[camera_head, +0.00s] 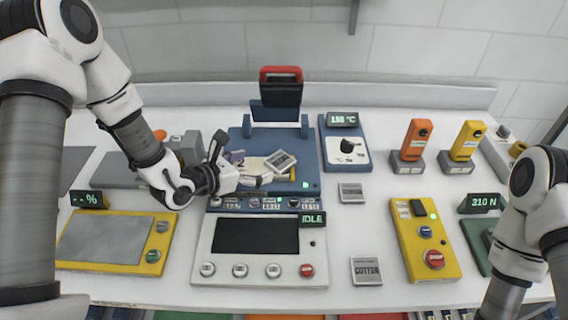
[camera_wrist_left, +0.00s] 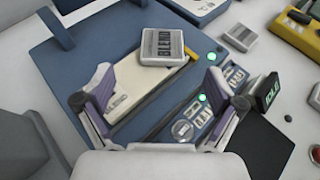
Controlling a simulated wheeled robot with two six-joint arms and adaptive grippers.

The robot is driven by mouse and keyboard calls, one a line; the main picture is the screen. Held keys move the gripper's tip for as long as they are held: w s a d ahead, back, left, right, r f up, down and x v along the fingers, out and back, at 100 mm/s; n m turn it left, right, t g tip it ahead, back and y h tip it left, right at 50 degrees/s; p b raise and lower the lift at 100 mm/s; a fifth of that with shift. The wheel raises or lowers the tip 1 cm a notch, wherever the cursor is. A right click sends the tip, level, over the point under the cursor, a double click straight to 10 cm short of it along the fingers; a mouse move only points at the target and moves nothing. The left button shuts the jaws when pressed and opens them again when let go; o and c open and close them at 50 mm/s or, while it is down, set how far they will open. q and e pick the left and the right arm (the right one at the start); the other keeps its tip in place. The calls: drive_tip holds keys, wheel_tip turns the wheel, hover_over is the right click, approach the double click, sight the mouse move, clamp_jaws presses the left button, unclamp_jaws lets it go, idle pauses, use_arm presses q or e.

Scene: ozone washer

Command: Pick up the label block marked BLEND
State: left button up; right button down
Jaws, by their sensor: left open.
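The label block marked BLEND (camera_wrist_left: 161,46) is a small pale grey block with dark lettering. It lies tilted on a cream piece (camera_wrist_left: 140,85) on top of the blue machine (camera_wrist_left: 75,60). The block also shows in the head view (camera_head: 280,161), its lettering too small to read there. My left gripper (camera_wrist_left: 150,92) is open, with nothing held, and its two fingers stand apart on the near side of the block. In the head view my left gripper (camera_head: 228,166) is just left of the block. My right arm shows at the right, but its gripper is out of view.
A block marked COTTON (camera_head: 366,271) and another grey block (camera_head: 351,193) lie on the white table. A red-topped dark part (camera_head: 281,90) stands behind the blue machine. A white panel (camera_head: 215,268) reading IDLE sits in front. A temperature unit (camera_head: 348,150) is to the right.

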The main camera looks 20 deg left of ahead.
sight(281, 159)
use_arm(q)
drive_tip(key=shift+w+d+f, duration=0.15)
drive_tip(key=shift+f, duration=0.15)
drive_tip(key=p+x, duration=0.1)
drive_tip(key=x, duration=0.2)
drive_tip(key=p+x, duration=0.2)
drive_tip(key=x, duration=0.1)
drive_tip(key=shift+w+d+r, duration=0.1)
drive_tip(key=shift+w+d, duration=0.25)
drive_tip(key=shift+w+d+f, duration=0.15)
drive_tip(key=shift+w+f, duration=0.1)
drive_tip(key=shift+w, duration=0.05)
drive_tip(key=c, duration=1.3)
